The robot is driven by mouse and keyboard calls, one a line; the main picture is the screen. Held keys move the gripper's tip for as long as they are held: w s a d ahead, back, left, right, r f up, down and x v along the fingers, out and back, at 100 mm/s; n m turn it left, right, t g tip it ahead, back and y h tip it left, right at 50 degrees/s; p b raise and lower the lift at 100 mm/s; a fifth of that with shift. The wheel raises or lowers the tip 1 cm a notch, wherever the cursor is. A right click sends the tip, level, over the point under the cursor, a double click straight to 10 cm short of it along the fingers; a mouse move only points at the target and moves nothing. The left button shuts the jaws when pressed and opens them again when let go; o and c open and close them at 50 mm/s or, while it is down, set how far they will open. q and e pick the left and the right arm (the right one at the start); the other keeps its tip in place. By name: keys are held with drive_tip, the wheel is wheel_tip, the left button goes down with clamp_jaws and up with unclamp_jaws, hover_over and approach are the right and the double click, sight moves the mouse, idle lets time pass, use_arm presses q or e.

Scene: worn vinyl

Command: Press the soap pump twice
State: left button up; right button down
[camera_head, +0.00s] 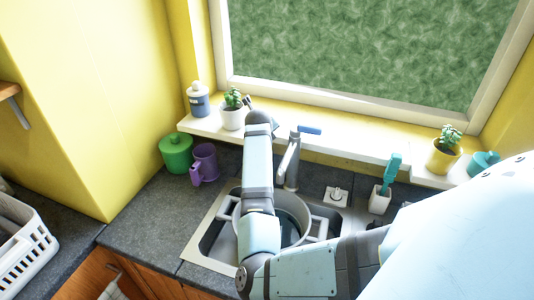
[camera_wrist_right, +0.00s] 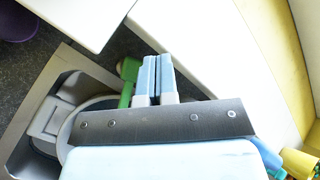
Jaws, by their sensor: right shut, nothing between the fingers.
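A green upright piece with a wider head (camera_wrist_right: 128,72) shows beside my fingers in the right wrist view. It looks like the soap pump's head and neck, but my gripper hides part of it. I cannot pick it out in the head view, where my right arm covers that area behind the sink. My right gripper (camera_wrist_right: 152,76) is shut and empty, its blue fingers together just right of the green piece in the wrist view. I cannot tell whether they touch. My left gripper is not in view.
A large pot (camera_head: 309,222) sits in the sink, with a grey faucet (camera_head: 288,165) behind it. A potted plant (camera_head: 233,118) and a blue bottle (camera_head: 199,104) stand on the sill. A purple mug (camera_head: 205,162) and a green jar (camera_head: 176,154) stand left; a brush holder (camera_head: 379,203) stands right.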

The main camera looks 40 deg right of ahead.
drive_tip(key=shift+s, duration=0.1)
wheel_tip(320, 180, down, 6)
drive_tip(key=shift+r, duration=0.25)
wheel_tip(320, 180, down, 2)
drive_tip(key=shift+f+b, duration=0.15)
drive_tip(key=shift+b, duration=0.6)
drive_tip(key=shift+f+b, duration=0.3)
drive_tip(key=shift+f, duration=0.15)
idle(0.4)
idle(0.8)
